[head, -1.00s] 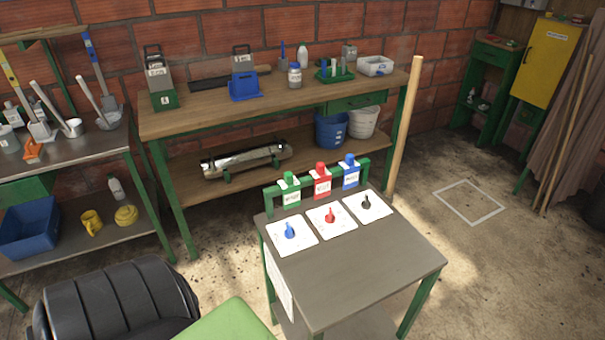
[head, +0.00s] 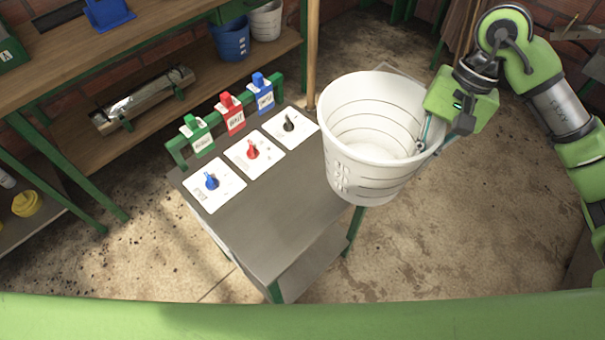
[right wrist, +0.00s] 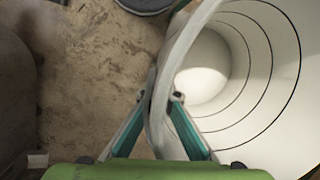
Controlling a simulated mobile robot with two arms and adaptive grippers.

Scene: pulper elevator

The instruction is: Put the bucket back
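A large white bucket (head: 365,150) with markings on its side hangs upright and empty in the air, just right of the small table. My right gripper (head: 428,145) is shut on the right side of its rim, one finger inside and one outside. In the right wrist view the fingertips (right wrist: 162,97) pinch the wall of the bucket (right wrist: 245,75). My left gripper is not in view. The bucket hides part of the table's right edge and of the floor behind it.
The small grey table (head: 265,225) carries cards with blue, red and black knobs, and coloured holders at its back. A blue bucket (head: 232,40) and another white bucket (head: 265,20) stand on the workbench's lower shelf. A wooden post (head: 312,50) stands nearby. Floor (head: 480,240) at right is clear.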

